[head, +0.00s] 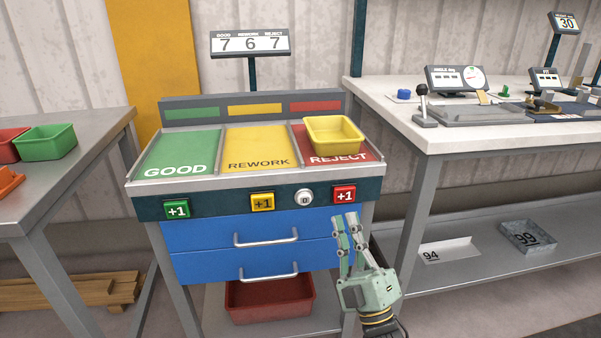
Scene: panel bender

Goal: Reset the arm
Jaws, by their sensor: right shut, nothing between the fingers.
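My right gripper (346,222) points up in front of the sorting stand, just below the red +1 button (344,195). Its fingers are close together with nothing between them. I cannot tell whether a fingertip touches the stand. My left gripper is not in view. The stand has a green GOOD area (178,152), a yellow REWORK area (257,148) and a red REJECT area (362,157). A yellow bin (333,148) sits on the REJECT area. The counter display (250,43) reads 7, 6, 7.
A green +1 button (177,209), a yellow +1 button (262,203) and a white knob (304,198) line the front. Blue drawers (205,238) and a red bin (270,300) are below. Workbenches stand left (90,132) and right (395,115).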

